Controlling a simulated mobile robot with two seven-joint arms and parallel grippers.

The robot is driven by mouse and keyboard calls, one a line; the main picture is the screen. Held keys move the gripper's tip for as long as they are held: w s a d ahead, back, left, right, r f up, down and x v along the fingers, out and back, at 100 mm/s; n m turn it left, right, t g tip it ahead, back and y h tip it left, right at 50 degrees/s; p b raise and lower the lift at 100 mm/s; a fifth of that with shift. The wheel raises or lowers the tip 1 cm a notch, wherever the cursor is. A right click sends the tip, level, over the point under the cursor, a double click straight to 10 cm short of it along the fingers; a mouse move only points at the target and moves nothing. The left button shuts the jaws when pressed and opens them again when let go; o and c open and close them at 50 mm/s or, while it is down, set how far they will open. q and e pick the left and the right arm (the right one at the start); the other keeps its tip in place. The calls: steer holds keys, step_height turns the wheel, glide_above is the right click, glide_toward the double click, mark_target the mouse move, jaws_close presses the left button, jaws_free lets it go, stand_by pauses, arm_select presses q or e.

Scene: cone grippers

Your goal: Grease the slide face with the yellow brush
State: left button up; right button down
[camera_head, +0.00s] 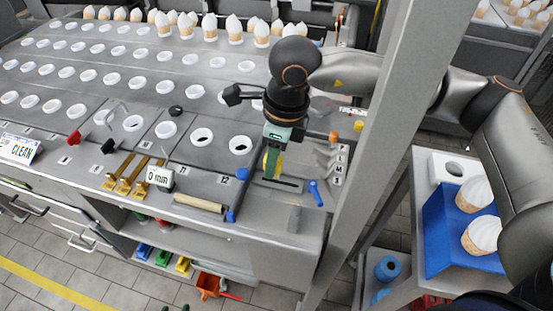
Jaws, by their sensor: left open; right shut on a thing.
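My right gripper (277,140) reaches down over the right end of the metal table. It is shut on the yellow brush (278,163), of which only a small yellow part shows beside the green fingers. The brush's lower end is just above or at a grey plate with a dark slot (280,183); I cannot tell if they touch. The plate may be the slide face, but no label shows that. At the bottom edge, two small dark tips, apart, look like my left gripper (177,308), open and empty; the rest is cut off.
A blue-handled tool (315,192) lies right of the slot. A wooden roller (199,203) and a "0 mm" gauge (159,179) sit left. A grey post (380,130) stands close on the right. A blue tray (437,245) holds white-topped cones (482,235).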

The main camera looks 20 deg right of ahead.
steer(key=shift+f+b, duration=1.15)
steer(key=shift+f, duration=1.85)
steer(key=shift+f+b, duration=1.05)
steer(key=shift+b, duration=0.1)
